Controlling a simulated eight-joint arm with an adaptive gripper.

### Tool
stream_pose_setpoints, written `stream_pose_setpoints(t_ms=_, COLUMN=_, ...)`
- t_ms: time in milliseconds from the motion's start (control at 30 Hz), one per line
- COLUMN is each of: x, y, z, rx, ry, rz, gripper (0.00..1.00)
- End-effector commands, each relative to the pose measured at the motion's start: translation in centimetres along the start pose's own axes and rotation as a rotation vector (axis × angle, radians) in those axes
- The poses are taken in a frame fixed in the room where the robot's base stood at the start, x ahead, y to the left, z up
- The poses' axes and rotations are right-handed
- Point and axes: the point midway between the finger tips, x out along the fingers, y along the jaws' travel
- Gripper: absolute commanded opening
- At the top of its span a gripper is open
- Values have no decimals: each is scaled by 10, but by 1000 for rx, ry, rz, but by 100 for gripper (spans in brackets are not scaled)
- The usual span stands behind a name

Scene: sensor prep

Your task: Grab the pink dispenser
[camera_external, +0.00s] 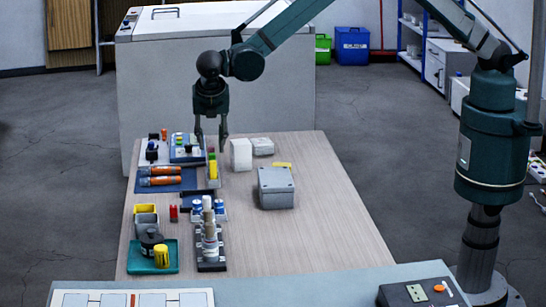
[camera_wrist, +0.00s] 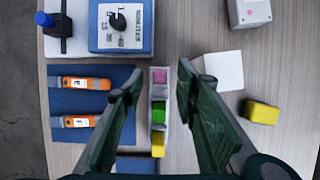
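A small pink block-like thing (camera_wrist: 159,76), likely the pink dispenser, sits at the far end of a narrow pale holder (camera_wrist: 151,96) in the wrist view. A green one (camera_wrist: 158,112) and a yellow one (camera_wrist: 158,145) stand in line with it. My gripper (camera_wrist: 158,80) is open and empty, its two fingers left and right of the holder. In the external view my gripper (camera_external: 211,142) points down above the holder's far end. The yellow one (camera_external: 213,169) shows there; the pink one is too small to make out clearly.
Left of the holder, orange tubes (camera_wrist: 82,83) lie on a blue mat (camera_wrist: 62,103). A blue-topped device (camera_wrist: 121,25) is beyond. A white block (camera_wrist: 220,70) and a yellow block (camera_wrist: 262,112) are at right. A grey box (camera_external: 275,188) stands on the table; its right side is clear.

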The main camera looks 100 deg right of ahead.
Motion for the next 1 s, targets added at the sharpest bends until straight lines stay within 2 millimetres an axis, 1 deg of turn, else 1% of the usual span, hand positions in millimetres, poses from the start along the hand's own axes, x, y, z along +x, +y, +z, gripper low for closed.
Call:
stream_pose_setpoints(t_ms=33, x=8, y=1, z=0, rx=1, ry=0, rz=0, gripper=30)
stream_pose_setpoints(t_ms=100, x=16, y=1, z=0, rx=1, ry=0, rz=0, gripper=30)
stream_pose_setpoints(t_ms=200, x=25, y=1, z=0, rx=1, ry=0, rz=0, gripper=30)
stream_pose_setpoints(t_ms=300, x=30, y=1, z=0, rx=0, ry=0, rz=0, gripper=30)
stream_pose_setpoints(t_ms=867, x=32, y=0, z=0, rx=0, ry=0, rz=0, gripper=30)
stream_pose_setpoints(t_ms=900, x=32, y=0, z=0, rx=0, ry=0, rz=0, gripper=29)
stream_pose_setpoints(t_ms=1000, x=32, y=0, z=0, rx=0, ry=0, rz=0, gripper=16)
